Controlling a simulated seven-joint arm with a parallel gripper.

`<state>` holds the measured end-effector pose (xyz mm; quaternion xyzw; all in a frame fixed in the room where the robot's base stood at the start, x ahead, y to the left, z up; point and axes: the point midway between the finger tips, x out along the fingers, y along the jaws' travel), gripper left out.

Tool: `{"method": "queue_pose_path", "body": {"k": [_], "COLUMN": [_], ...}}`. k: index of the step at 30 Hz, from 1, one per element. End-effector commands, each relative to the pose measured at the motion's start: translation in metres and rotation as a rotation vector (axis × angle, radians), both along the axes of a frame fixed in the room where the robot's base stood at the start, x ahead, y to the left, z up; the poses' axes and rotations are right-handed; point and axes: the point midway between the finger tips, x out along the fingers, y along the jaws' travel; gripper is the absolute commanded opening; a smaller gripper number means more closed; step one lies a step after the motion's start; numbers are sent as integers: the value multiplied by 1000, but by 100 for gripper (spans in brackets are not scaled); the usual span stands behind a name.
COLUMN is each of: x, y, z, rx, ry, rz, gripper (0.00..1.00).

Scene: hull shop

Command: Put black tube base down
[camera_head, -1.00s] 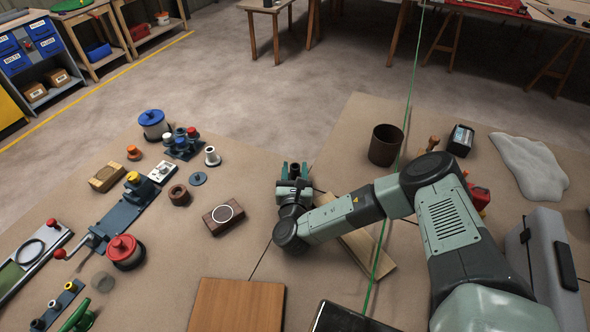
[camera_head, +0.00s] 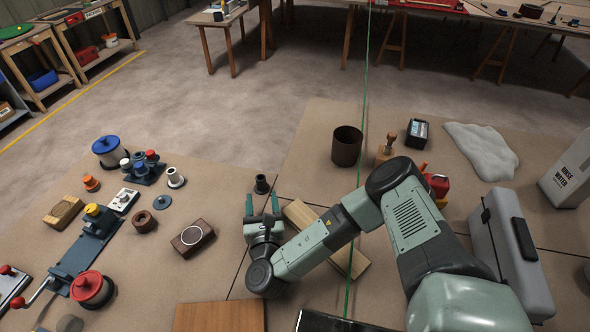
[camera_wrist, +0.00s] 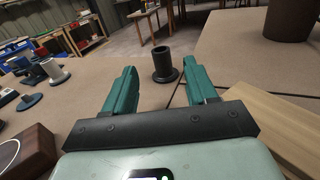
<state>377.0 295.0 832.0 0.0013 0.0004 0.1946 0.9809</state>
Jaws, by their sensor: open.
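A small black tube (camera_head: 262,184) with a wider flange stands on the brown worktop, beyond my gripper. In the wrist view the black tube (camera_wrist: 164,64) is upright with its flange down on the surface and its open end up. It shows between and beyond my fingertips, apart from both. My gripper (camera_head: 262,203) is open and empty, its two green fingers pointing toward the tube. The fingers also show in the wrist view (camera_wrist: 163,80).
A wooden block with a white ring (camera_head: 193,238) lies left of my gripper. A wooden board (camera_head: 326,238) lies close on the right, partly under my arm. A dark brown cup (camera_head: 346,147) stands farther back right. A green line (camera_head: 364,110) runs vertically past my arm.

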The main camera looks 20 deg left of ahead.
Motion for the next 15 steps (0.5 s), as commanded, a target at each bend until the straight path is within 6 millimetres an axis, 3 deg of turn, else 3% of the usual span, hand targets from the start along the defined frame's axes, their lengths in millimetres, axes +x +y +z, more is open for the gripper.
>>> {"method": "queue_pose_path", "body": {"k": [7, 10, 13, 15], "x": [0, 7, 18, 22], "y": [0, 4, 14, 23], "z": [2, 19, 61, 106], "rx": [3, 22, 67, 103], "ry": [-7, -53, -164, -285], "rz": [5, 43, 148, 275], "gripper": [57, 57, 57, 57]}}
